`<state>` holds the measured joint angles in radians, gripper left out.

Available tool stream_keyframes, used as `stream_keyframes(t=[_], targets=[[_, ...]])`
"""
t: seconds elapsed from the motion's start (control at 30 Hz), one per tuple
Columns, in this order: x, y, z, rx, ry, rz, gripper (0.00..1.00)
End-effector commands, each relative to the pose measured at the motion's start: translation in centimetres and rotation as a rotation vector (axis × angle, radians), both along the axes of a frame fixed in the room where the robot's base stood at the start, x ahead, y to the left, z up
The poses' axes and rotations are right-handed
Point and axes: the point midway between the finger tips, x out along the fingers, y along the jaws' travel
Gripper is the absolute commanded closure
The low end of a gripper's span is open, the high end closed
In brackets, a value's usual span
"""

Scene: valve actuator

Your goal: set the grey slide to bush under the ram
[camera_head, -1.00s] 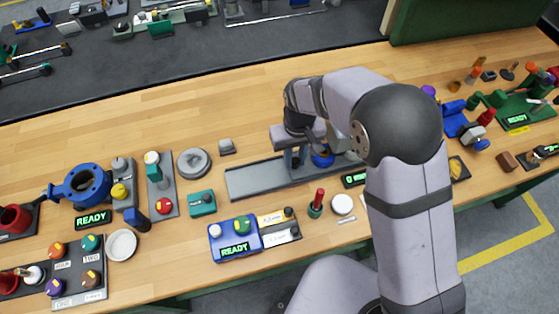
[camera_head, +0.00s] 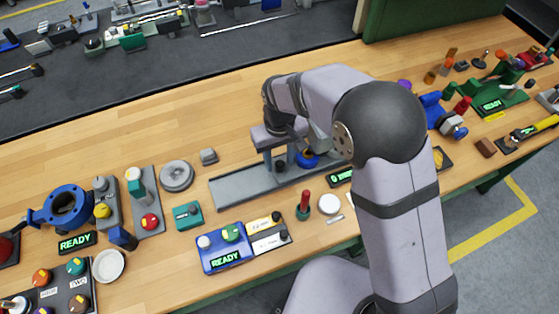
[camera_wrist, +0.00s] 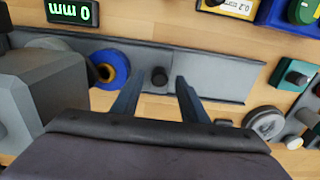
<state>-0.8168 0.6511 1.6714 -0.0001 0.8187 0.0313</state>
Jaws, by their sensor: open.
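The grey slide lies in a long grey rail (camera_head: 235,190) on the wooden bench; the rail also shows in the wrist view (camera_wrist: 222,75). A black knob (camera_wrist: 158,77) stands up from the slide, also seen in the head view (camera_head: 280,166). Beside it is the blue bush (camera_wrist: 110,67) with a yellow ring around a dark centre, partly behind my arm in the head view (camera_head: 307,160). My gripper (camera_wrist: 154,88) is open and empty, its two fingers apart on either side of the knob's line. I cannot clearly identify the ram; a large grey block (camera_wrist: 40,85) stands beside the bush.
A green-lit display (camera_wrist: 70,10) reads 0 mm, upside down. A blue READY box (camera_head: 226,250), a red-handled tool (camera_head: 304,205) and a white disc (camera_head: 329,204) stand in front of the rail. A small grey block (camera_head: 208,156) and round grey part (camera_head: 177,175) are at left.

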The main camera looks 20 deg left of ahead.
Motion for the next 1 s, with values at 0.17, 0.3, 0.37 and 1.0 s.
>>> stream_keyframes(t=[0.17,0.3,0.37,1.0], targets=[[0.1,0.1,2.3,0.003,-0.003,0.0,0.6],[0.1,0.1,4.2,0.003,-0.003,0.0,0.6],[0.1,0.0,4.8,0.002,-0.002,0.0,0.6],[0.0,0.0,5.3,0.003,-0.003,0.001,0.6]])
